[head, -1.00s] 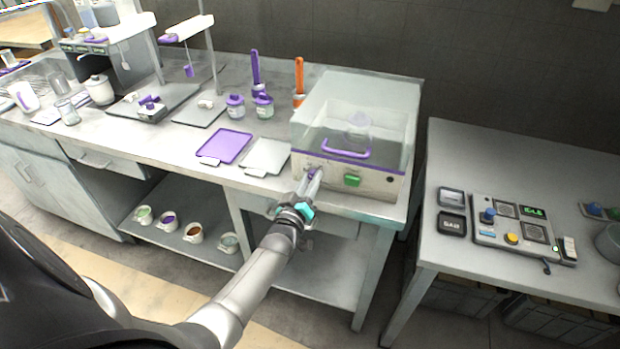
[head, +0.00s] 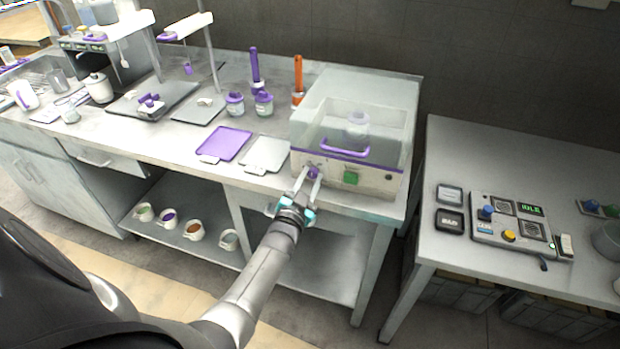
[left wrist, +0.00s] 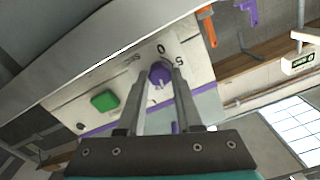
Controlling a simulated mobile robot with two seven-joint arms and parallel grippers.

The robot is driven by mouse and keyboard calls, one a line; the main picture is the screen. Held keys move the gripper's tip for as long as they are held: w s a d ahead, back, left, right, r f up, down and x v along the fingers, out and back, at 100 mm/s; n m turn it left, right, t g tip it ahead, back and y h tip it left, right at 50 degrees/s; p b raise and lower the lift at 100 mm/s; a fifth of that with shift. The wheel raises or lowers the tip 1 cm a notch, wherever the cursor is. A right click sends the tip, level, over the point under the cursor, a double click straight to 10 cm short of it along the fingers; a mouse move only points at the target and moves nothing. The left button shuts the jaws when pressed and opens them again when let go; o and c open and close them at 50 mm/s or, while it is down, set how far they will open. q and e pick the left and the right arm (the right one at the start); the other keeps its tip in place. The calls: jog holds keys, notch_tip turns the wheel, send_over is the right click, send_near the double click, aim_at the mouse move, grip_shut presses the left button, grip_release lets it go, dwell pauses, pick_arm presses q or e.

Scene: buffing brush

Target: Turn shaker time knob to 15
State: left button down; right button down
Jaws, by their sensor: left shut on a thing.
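The shaker (head: 368,181) is a white box with a clear lid and a purple handle, at the right end of the long bench. Its purple time knob (head: 313,173) is on the front panel, left of a green button (head: 351,177). My left gripper (head: 311,172) has its fingers on either side of the knob. In the left wrist view the purple knob (left wrist: 160,75) sits between the fingertips, held by them. The marks 0 and 5 show on the panel beside it; other marks are partly hidden or too blurred to read. A pale line shows on the knob face.
A purple mat (head: 226,144) and a grey mat (head: 264,154) lie left of the shaker. A side table (head: 440,150) with a control panel (head: 520,226) stands to the right, past a gap. Several small pots stand on the lower shelf.

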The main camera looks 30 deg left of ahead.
pick_arm(q)
jog(key=shift+m, duration=2)
jog(key=c, duration=0.6)
grip_release()
jog(key=shift+s, duration=0.1)
jog(key=p+v, duration=0.1)
jog(key=v, duration=1.4)
jog(key=shift+d, duration=0.15)
